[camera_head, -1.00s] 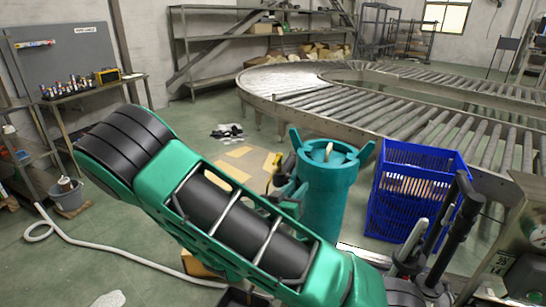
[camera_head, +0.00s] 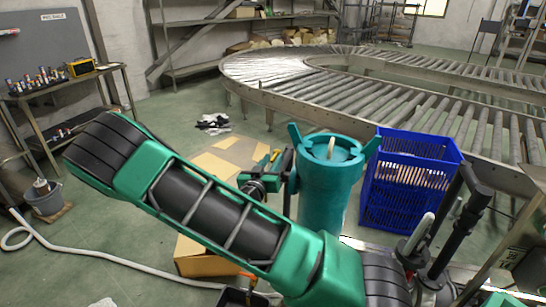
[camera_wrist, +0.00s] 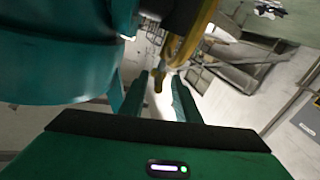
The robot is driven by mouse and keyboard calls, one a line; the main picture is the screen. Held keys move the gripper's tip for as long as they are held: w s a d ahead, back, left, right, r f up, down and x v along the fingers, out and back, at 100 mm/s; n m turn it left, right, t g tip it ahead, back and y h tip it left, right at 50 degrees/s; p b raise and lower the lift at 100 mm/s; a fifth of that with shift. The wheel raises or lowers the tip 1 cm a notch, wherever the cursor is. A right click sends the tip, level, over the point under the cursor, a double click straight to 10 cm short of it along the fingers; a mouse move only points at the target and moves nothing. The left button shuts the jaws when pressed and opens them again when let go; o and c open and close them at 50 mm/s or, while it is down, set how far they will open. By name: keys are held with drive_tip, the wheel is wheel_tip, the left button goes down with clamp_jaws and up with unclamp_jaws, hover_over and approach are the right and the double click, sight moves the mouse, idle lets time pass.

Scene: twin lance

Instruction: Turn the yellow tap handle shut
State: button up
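The yellow tap handle (camera_wrist: 192,32) shows in the wrist view as a curved yellow piece, with a darker yellow end (camera_wrist: 158,80) between my fingertips. My gripper (camera_wrist: 161,77) has its two green fingers apart, one on each side of that end; I cannot tell whether either touches it. In the head view a small yellow part (camera_head: 271,158) shows left of the teal cylinder (camera_head: 322,200), close to my gripper (camera_head: 262,183). My arm hides some of that area. The teal cylinder also fills the upper left of the wrist view (camera_wrist: 55,55).
A blue crate (camera_head: 410,185) stands right of the teal cylinder. A roller conveyor (camera_head: 400,95) runs behind. A cardboard box (camera_head: 205,258) and a white hose (camera_head: 110,257) lie on the floor in front. A workbench (camera_head: 70,88) stands at left. Open floor shows at left.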

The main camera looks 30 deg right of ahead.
sight(276, 154)
drive_tip(key=shift+x, duration=1.95)
clamp_jaws()
